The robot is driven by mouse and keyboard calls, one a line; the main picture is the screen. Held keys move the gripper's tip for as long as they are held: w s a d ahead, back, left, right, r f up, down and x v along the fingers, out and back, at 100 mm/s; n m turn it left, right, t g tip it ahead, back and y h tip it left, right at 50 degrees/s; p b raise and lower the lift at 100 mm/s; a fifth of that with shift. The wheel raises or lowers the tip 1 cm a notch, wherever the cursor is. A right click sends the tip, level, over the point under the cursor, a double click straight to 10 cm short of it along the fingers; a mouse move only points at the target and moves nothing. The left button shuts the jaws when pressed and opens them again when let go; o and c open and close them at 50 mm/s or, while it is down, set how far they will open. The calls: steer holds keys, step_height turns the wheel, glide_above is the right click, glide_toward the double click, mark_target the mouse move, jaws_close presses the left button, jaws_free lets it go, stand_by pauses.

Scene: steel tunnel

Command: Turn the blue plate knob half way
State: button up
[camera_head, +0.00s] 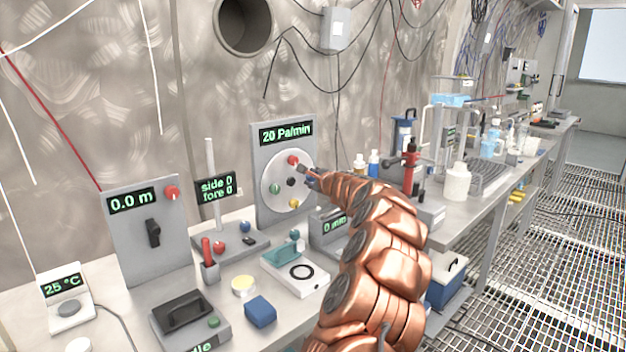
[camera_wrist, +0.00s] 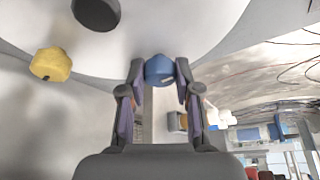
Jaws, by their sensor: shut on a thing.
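The blue knob (camera_wrist: 159,70) sits on a round white plate (camera_wrist: 190,20), between my gripper's two fingers. My gripper (camera_wrist: 159,80) is shut on it, with one finger on each side. In the head view the round plate (camera_head: 273,170) is on an upright grey panel (camera_head: 284,135) reading "20 Pa/min". It carries a red knob (camera_head: 293,160), a green knob (camera_head: 274,188), a yellow knob (camera_head: 294,203) and a black centre knob (camera_head: 291,182). My gripper reaches the plate's right side there, mostly hiding the blue knob. The yellow knob also shows in the wrist view (camera_wrist: 50,65).
A grey "0.0 m" panel (camera_head: 127,250) stands to the left, and a "side 0 fore 0" device (camera_head: 215,187) is nearer the plate. A "0 mm" box (camera_head: 328,232) stands below my gripper. A blue block (camera_head: 260,309) lies at the bench front.

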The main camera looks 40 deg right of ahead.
jaws_close()
steer(key=p, duration=0.3)
steer(key=shift+r+m, duration=0.3)
steer(key=m+y+p, duration=0.2)
steer(key=m+p, duration=0.2)
steer(key=p, duration=0.4)
steer(key=m+y+p, duration=0.3)
steer(key=m+p, duration=0.1)
steer(key=p, duration=0.4)
steer(key=m+y+p, duration=0.3)
steer(key=p, duration=0.5)
steer(key=shift+d+f+m+g, duration=0.15)
steer(key=shift+f+m+g, duration=0.1)
steer(key=shift+m+g, duration=0.15)
